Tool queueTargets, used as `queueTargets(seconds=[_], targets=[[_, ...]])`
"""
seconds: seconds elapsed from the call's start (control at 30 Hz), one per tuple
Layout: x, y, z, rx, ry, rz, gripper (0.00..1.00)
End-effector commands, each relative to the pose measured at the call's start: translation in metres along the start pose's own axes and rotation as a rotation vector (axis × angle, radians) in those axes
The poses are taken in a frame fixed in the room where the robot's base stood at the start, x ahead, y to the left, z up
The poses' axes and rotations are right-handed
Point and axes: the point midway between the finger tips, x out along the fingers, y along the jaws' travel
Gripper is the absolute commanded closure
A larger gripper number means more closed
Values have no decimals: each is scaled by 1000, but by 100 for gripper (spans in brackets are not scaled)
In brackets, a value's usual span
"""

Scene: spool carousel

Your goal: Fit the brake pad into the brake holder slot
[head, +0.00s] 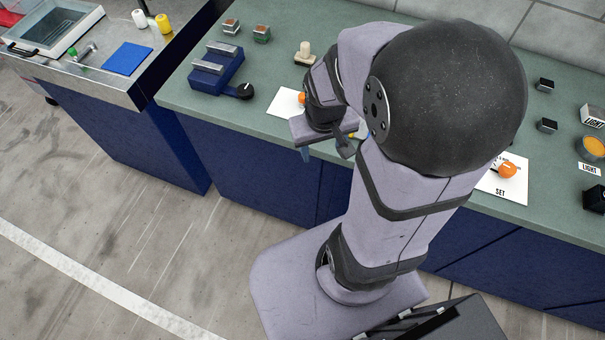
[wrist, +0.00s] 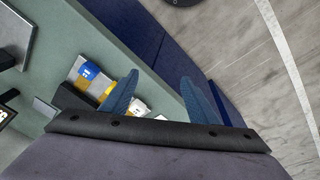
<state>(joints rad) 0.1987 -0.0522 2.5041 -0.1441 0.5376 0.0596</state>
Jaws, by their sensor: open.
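I cannot tell for sure which things are the brake pad and its holder. A dark blue fixture (head: 217,71) with two grey metal bars and a black knob stands on the green bench in the head view. My arm hides the middle of the bench.
A beige peg (head: 304,54) stands near my wrist. White cards with orange knobs (head: 507,170) lie on the bench (head: 180,92). Small black blocks (head: 546,84) and an orange-filled bowl (head: 591,148) are at right. A metal-topped counter (head: 105,71) with a blue pad (head: 126,58) stands left.

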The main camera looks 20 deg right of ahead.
Motion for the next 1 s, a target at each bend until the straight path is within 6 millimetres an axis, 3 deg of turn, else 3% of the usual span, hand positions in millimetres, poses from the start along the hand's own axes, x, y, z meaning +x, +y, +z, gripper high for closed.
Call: queueTargets(seconds=[0.03, 0.1, 0.3, 1.0], targets=[[-4, -19, 12, -42, -30, -23, 46], [-9, -38, 29, -78, -74, -50, 46], [-17, -63, 56, -135, -140, -90, 46], [-17, -64, 57, -138, -146, -92, 46]])
